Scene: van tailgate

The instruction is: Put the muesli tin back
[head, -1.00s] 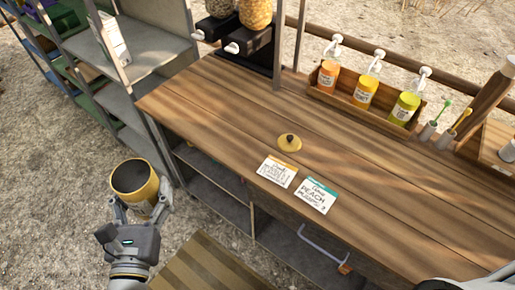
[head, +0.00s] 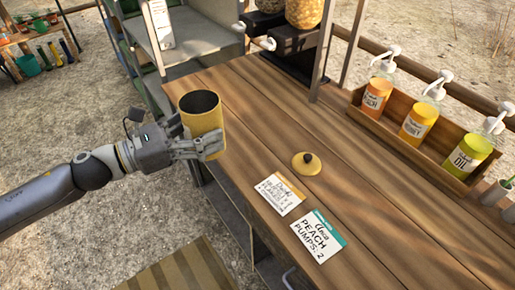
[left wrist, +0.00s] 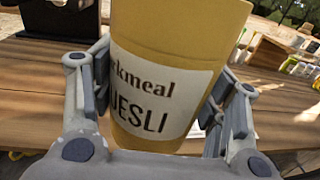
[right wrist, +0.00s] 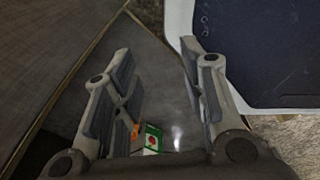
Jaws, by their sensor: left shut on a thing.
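The yellow muesli tin (head: 203,115) is upright and without a lid, its open top facing up. My left gripper (head: 200,147) is shut around it and holds it at the left edge of the wooden counter (head: 270,125). In the left wrist view the tin (left wrist: 170,40) shows a white label ending in "UESLI" between the two fingers. A round yellow lid with a dark knob (head: 306,163) lies on the counter, right of the tin. My right gripper (right wrist: 160,95) is open and empty in the right wrist view; it is not in the head view.
Two cards (head: 280,194) (head: 317,241) lie near the counter's front edge. A wooden rack (head: 400,140) with several pump bottles stands at the back right. Dispensers (head: 305,12) stand at the back. A grey shelf unit (head: 185,55) is behind the tin. The counter's middle is mostly clear.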

